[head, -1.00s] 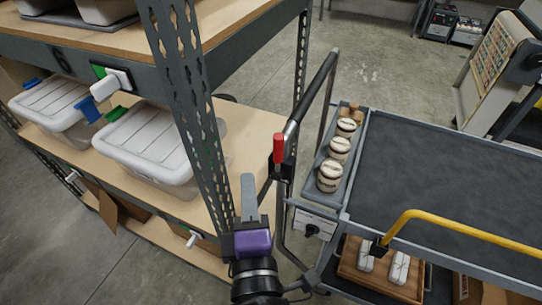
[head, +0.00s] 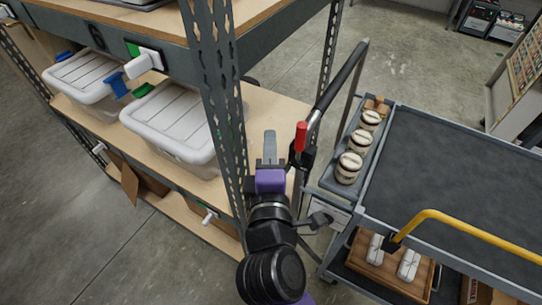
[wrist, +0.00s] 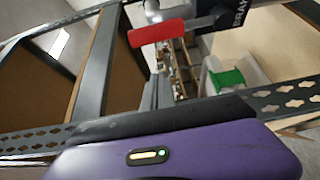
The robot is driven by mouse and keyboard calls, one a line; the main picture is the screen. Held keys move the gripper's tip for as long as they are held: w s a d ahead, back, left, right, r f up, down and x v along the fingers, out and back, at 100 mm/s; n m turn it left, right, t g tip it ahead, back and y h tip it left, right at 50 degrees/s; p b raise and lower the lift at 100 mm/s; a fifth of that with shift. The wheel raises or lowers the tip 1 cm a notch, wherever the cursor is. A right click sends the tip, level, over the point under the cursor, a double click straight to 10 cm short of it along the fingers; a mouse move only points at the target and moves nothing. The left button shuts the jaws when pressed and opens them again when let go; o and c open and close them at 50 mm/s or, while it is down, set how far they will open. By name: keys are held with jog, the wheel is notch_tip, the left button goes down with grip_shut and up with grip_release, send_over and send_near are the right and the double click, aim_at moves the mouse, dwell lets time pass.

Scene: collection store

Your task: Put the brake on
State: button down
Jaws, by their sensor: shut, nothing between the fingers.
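The brake lever with its red grip (head: 301,136) stands upright on the cart's dark push handle (head: 340,78). In the wrist view the red grip (wrist: 161,32) lies across the upper middle, beside a dark bracket with partly visible lettering. My gripper (head: 270,146), with a purple body and grey fingers, is just left of the red grip in the head view. Its fingers are shut and hold nothing. I see a gap between fingers and lever in the picture; whether they touch in depth I cannot tell.
A shelf rack with a perforated grey post (head: 216,95) stands close left of my gripper, with lidded white bins (head: 172,122) on its board. The cart's grey top (head: 450,165) carries several jars in a side tray. A yellow bar (head: 470,233) crosses its near side.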

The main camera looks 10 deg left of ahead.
aim_at(300, 145)
jog(key=d, duration=0.1)
jog(key=w+d+p, duration=0.1)
jog(key=w+d, duration=0.1)
jog(key=shift+d+p, duration=0.25)
jog(key=shift+p, duration=0.1)
jog(key=shift+f+b, duration=0.1)
jog(key=shift+b, duration=0.2)
